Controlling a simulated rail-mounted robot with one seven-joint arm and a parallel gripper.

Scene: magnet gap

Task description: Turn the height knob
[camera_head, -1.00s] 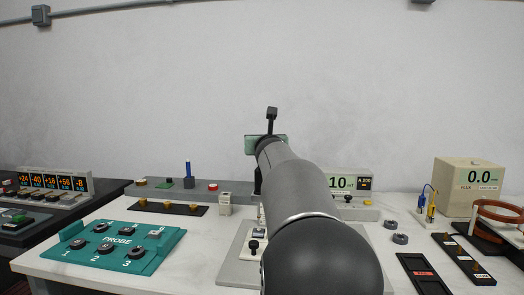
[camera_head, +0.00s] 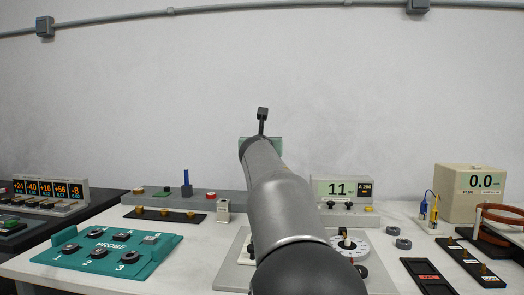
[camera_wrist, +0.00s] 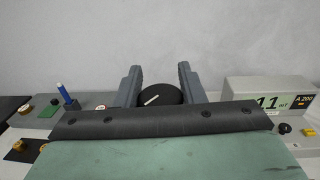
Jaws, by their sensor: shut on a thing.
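In the wrist view a round black knob (camera_wrist: 163,98) with a white pointer line sits between the two grey fingers of my gripper (camera_wrist: 160,84). The fingers are shut on it, one at each side. The pointer slants up to the right. The knob's lower part is hidden behind my gripper's dark body. I cannot read any label on it. In the head view my arm hides the gripped knob and the fingers. A meter display (camera_head: 342,189) right of my arm reads 11; it also shows in the wrist view (camera_wrist: 268,100).
A white dial (camera_head: 362,246) with a dark knob stands right of my arm. A teal PROBE board (camera_head: 62,256) lies at left. A grey bar with a blue post (camera_head: 187,178) stands behind it. Dark rings (camera_head: 403,244), a flux meter (camera_head: 468,196) and a coil (camera_head: 500,208) are at right.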

